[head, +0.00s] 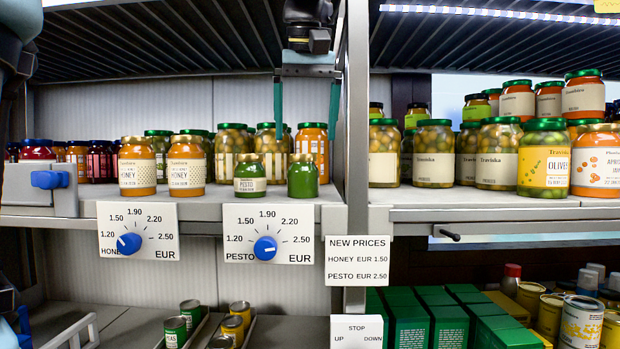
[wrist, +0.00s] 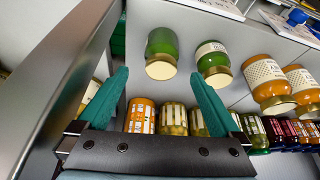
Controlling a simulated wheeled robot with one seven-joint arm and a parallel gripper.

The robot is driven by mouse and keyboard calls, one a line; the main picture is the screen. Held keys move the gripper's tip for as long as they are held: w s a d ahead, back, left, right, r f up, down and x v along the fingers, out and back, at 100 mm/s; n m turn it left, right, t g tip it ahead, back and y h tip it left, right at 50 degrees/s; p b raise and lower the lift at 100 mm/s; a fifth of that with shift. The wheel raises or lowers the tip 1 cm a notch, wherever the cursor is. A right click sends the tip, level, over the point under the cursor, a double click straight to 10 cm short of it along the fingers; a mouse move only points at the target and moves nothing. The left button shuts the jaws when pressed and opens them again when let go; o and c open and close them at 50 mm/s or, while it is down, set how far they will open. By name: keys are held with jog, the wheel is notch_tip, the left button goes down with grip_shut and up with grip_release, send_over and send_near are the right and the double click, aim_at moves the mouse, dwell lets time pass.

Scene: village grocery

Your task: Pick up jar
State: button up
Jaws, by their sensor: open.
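Two small green jars stand at the front edge of the upper left shelf. The left one, a labelled pesto jar (head: 250,180), also shows in the wrist view (wrist: 210,58). The right one, a green jar (head: 302,180) with no label showing, also appears in the wrist view (wrist: 161,46). Two orange honey jars (head: 137,172) (head: 186,170) stand to their left. My gripper (head: 305,125) points down, open and empty, above the right green jar in the head view. In the wrist view, its teal fingers (wrist: 158,76) are spread, apart from both green jars.
Taller jars (head: 230,150) stand in a row behind. An upright post (head: 355,150) is close on the right, beyond it a shelf with olive jars (head: 435,155). Dial cards (head: 268,233) and a price card (head: 357,262) hang along the shelf edge. Cans (head: 190,310) sit below.

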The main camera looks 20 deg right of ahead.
aim_at(303, 173)
jog(key=x, duration=0.3)
jog(key=shift+w+f, duration=0.1)
jog(key=shift+f, duration=0.2)
jog(key=shift+p+x, duration=0.9)
jog(key=shift+x, duration=1.95)
jog(key=shift+a, duration=0.15)
grip_shut()
